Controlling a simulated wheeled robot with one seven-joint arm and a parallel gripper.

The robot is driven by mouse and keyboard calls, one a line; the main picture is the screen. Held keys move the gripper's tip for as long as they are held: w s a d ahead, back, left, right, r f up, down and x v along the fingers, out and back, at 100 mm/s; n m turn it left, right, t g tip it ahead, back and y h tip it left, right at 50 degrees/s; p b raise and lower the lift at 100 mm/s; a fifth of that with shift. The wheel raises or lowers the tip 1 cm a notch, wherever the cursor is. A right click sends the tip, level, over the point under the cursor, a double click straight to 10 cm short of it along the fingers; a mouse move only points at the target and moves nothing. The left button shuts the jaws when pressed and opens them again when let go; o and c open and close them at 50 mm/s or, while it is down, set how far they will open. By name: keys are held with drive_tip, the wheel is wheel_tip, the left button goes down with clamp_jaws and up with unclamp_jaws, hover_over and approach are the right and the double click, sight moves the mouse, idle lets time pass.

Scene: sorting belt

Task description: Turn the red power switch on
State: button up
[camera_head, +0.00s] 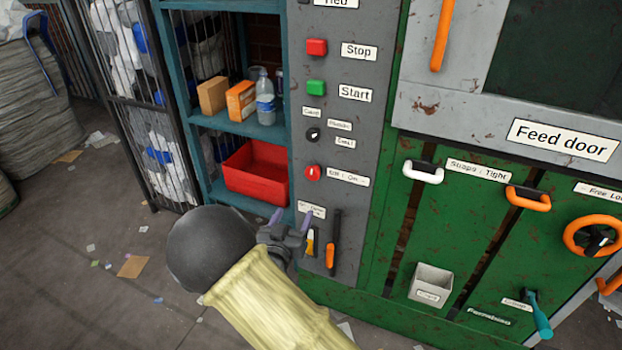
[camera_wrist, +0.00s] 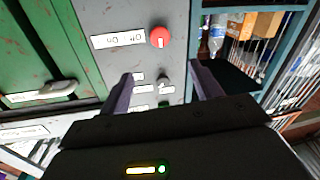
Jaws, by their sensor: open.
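The red power switch (camera_head: 313,172) is a round red knob on the grey control panel, with a white label (camera_head: 348,177) to its right that seems to read "Off" and "On". In the wrist view the red switch (camera_wrist: 160,37) shows upside down with a pale mark on its face; I cannot tell which setting it marks. My gripper (camera_head: 291,217) is open and empty, below and slightly left of the switch in the head view. In the wrist view my gripper (camera_wrist: 160,72) has its fingers apart, and the switch lies beyond their tips, not touched.
A black knob (camera_head: 313,134), a green Start button (camera_head: 316,88) and a red Stop button (camera_head: 317,47) sit above the switch. A shelf with a red bin (camera_head: 256,172) stands left; green machine doors (camera_head: 480,240) stand right.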

sight(312, 175)
drive_tip(key=b+x, duration=0.1)
drive_tip(key=x, duration=1.6)
drive_tip(key=shift+w, duration=0.2)
drive_tip(key=c, duration=1)
drive_tip(key=shift+o, duration=0.2)
